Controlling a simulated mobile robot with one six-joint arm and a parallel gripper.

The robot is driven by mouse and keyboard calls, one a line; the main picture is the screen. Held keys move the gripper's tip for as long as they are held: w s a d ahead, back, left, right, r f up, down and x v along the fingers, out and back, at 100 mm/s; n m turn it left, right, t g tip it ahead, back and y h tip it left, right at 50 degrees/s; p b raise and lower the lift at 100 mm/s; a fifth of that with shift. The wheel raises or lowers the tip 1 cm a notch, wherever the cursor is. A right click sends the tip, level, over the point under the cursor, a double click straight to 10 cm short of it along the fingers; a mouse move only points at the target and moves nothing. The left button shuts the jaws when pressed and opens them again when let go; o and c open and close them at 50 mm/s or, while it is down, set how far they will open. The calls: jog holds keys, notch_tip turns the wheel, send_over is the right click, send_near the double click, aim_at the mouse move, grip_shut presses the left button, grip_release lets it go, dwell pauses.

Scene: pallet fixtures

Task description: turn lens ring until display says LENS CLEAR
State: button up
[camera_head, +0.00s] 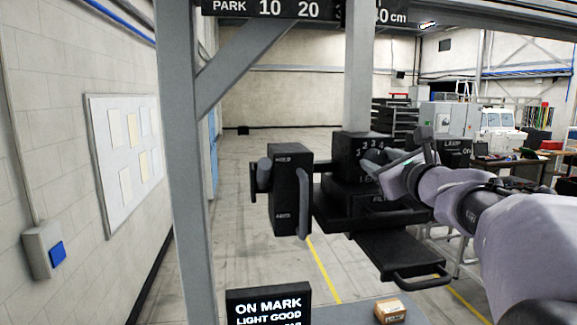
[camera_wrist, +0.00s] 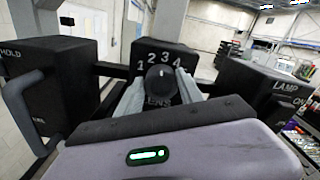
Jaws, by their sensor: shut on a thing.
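The lens ring (camera_wrist: 160,78) is a round black knob on a black block marked 1 2 3 4 and LENS. A small white mark at its top points up, roughly between 2 and 3. My gripper (camera_wrist: 160,90) is shut on the lens ring, one grey finger on each side. In the head view my gripper (camera_head: 378,157) reaches the block from the right and hides most of the ring. The display (camera_head: 268,304) reads ON MARK and LIGHT GOOD. Its third line is cut by the picture's bottom edge and I cannot read it.
A HOLD block (camera_head: 283,190) with a handle stands to the left, and a LAMP block (camera_head: 453,153) to the right. A black tray (camera_head: 400,262) with a handle hangs below. A grey post (camera_head: 180,160) stands left. A small cardboard box (camera_head: 389,311) sits at the bottom.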

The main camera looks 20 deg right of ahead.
jog(key=shift+f+n+b, duration=0.25)
jog(key=shift+n+b, duration=0.85)
jog(key=shift+b, duration=0.1)
jog(key=shift+r+n+b, duration=0.15)
jog(key=shift+n+b, duration=0.75)
jog(key=shift+b, duration=0.05)
jog(key=o, duration=1.3)
jog(key=shift+c, duration=0.2)
jog(key=shift+o, duration=0.7)
jog(key=shift+w, duration=0.25)
jog(key=shift+s, duration=0.15)
jog(key=shift+s, duration=0.1)
